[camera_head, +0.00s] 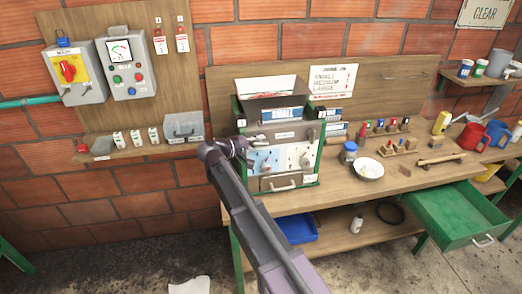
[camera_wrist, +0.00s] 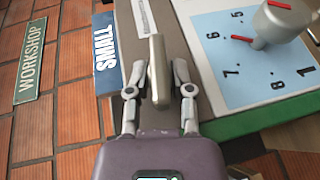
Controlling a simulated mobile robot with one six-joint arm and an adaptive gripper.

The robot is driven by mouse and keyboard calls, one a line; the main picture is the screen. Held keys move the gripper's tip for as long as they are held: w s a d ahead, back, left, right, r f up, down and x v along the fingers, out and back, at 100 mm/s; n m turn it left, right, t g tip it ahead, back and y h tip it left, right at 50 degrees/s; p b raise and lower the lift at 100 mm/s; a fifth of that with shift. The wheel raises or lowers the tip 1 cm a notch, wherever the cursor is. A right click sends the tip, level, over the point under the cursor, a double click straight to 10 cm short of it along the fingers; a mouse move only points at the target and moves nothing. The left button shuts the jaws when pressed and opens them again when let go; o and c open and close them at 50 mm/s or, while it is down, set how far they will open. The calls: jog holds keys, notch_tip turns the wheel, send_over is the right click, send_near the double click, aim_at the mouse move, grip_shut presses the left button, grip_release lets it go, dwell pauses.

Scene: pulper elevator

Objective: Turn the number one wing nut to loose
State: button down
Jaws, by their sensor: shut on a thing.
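In the wrist view a grey flat bar, which looks like the wing nut (camera_wrist: 158,62), stands between the two fingers of my gripper (camera_wrist: 160,80). The fingers are shut on its sides. In the head view my gripper (camera_head: 243,148) is at the upper left front of the green-framed machine (camera_head: 311,165). The arm and gripper cover the nut there, and its number cannot be read. In the wrist view a pale blue dial plate (camera_wrist: 240,85) with red-marked numbers lies right of the nut, with a grey knob (camera_wrist: 280,20) on it.
A blue SMALL label (camera_wrist: 107,55) lies left of the nut. The machine stands on a wooden bench (camera_head: 330,190) holding a white bowl (camera_head: 369,169) and a blue-lidded jar (camera_head: 348,153). A green drawer (camera_head: 455,215) stands open at right. A control box (camera_head: 126,65) hangs at left.

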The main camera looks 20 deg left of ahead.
jog(key=shift+w+f+n+t+h+b, duration=0.15)
jog(key=shift+n+t+h+b, duration=0.15)
jog(key=shift+t+h+b, duration=0.65)
jog(key=shift+y+b, duration=0.35)
jog(key=shift+r, duration=0.2)
jog(key=c, duration=0.5)
grip_release()
jog(key=shift+f, duration=0.1)
jog(key=shift+s+a, duration=0.25)
jog(key=shift+s, duration=0.2)
jog(key=v, duration=1.1)
